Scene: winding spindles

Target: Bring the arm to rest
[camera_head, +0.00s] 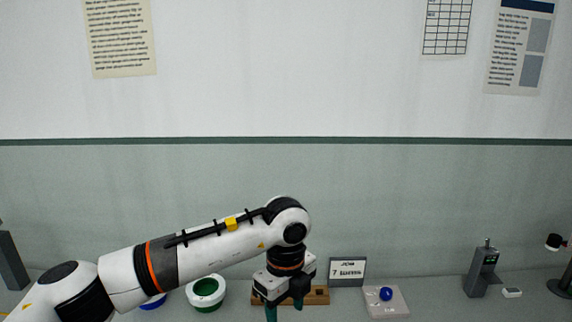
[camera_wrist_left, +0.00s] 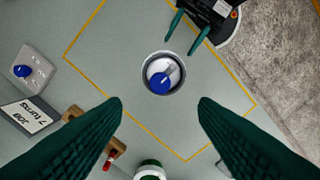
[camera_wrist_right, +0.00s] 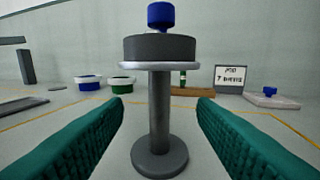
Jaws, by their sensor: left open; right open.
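My left arm reaches in from the left in the head view, with the left gripper (camera_head: 284,309) pointing down near the bottom edge. In the left wrist view the left gripper (camera_wrist_left: 160,106) is open and empty, above a round grey spindle (camera_wrist_left: 148,88) with a blue knob (camera_wrist_left: 167,82) on top. The right gripper (camera_wrist_left: 186,33) shows open at the top of that view, beside the spindle and apart from it. In the right wrist view the right gripper (camera_wrist_right: 160,103) is open; the spindle (camera_wrist_right: 159,110) stands upright ahead, its blue knob (camera_wrist_right: 161,14) on top.
A wooden block (camera_head: 318,296), a job sign (camera_head: 347,269) reading 7 turns, a pale plate (camera_head: 386,306) with a blue knob, and green (camera_head: 206,290) and blue (camera_wrist_right: 87,83) spools stand along the back. A grey device (camera_head: 483,270) is farther right. Yellow lines mark the table around the spindle.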

